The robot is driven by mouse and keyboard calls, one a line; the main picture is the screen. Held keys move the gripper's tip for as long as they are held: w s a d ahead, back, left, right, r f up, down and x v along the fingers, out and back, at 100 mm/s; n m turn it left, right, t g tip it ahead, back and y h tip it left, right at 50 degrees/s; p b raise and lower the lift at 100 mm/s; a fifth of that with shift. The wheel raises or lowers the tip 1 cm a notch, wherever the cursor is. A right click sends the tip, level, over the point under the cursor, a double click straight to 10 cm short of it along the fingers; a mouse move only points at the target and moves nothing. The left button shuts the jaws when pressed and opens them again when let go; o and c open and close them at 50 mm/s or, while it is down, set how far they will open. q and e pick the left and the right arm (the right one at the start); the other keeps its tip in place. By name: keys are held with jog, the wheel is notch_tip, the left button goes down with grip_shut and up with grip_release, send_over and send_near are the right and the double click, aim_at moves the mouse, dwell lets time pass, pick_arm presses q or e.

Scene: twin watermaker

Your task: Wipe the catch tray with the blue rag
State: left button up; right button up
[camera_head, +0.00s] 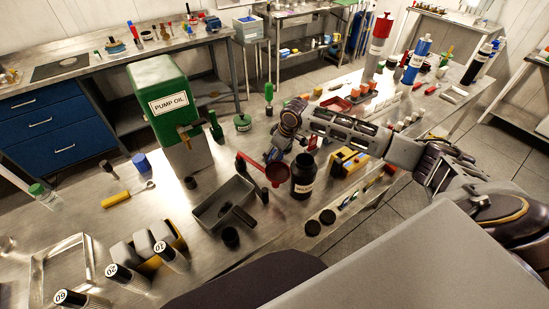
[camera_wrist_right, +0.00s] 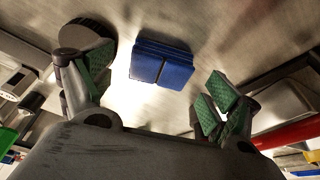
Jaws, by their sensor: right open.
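The blue rag (camera_wrist_right: 162,63) is a folded blue pad lying on the metal bench top in the right wrist view. My right gripper (camera_wrist_right: 155,97) is open, with its green-padded fingers on either side of the view and the rag ahead between them, apart from both. My left gripper is not in view.
A green pump oil can (camera_head: 172,100) stands behind the tray. Numbered bottles (camera_head: 170,255) stand front left.

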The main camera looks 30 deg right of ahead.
jog(key=shift+x, duration=0.95)
jog(key=c, duration=1.2)
jog(key=shift+r, duration=0.15)
notch_tip(320, 180, up, 10)
